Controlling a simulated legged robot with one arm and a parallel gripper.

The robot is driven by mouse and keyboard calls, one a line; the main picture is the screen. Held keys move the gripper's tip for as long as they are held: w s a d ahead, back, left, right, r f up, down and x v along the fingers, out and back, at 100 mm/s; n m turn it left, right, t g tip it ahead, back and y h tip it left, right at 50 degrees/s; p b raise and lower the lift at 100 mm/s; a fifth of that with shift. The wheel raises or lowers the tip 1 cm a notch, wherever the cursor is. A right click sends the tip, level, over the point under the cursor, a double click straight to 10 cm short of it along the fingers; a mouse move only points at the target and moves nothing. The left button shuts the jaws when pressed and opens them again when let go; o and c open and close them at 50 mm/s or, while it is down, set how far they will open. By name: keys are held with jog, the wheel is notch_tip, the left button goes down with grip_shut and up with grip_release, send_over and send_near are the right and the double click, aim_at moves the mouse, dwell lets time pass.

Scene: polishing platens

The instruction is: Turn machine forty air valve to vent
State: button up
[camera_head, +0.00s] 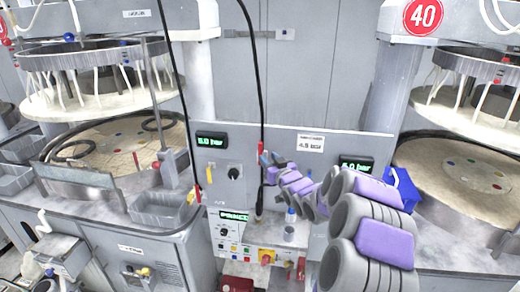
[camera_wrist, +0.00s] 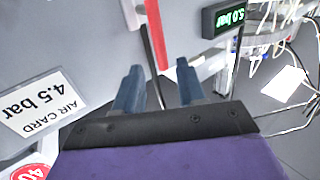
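The round red 40 sign (camera_head: 423,16) is on the right machine, whose pale platen (camera_head: 465,178) lies below it. The right green pressure display (camera_head: 357,165) is beside that machine and partly covered by my arm. I cannot make out machine forty's air valve; my arm hides much of the panel there. My gripper (camera_head: 268,166) is in front of the middle of the grey panel (camera_head: 285,137). In the wrist view its two blue-grey fingers (camera_wrist: 158,88) are apart, with a dark cable or rod visible between them. I see nothing clearly held.
A white air card (camera_wrist: 42,105) reading 4.5 bar is left in the wrist view. The left display (camera_head: 210,140) reads 5.0 bar, above a black knob (camera_head: 235,173) and a yellow handle (camera_head: 210,171). A black cable (camera_head: 259,85) hangs before the panel.

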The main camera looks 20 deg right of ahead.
aim_at(261, 151)
jog(key=w+p, duration=0.1)
jog(key=w, duration=0.6)
jog(key=shift+w+a, duration=0.1)
jog(key=shift+w, duration=0.5)
jog(key=shift+d, duration=0.2)
jog(key=shift+c, duration=0.6)
jog(key=shift+a, duration=0.1)
grip_shut()
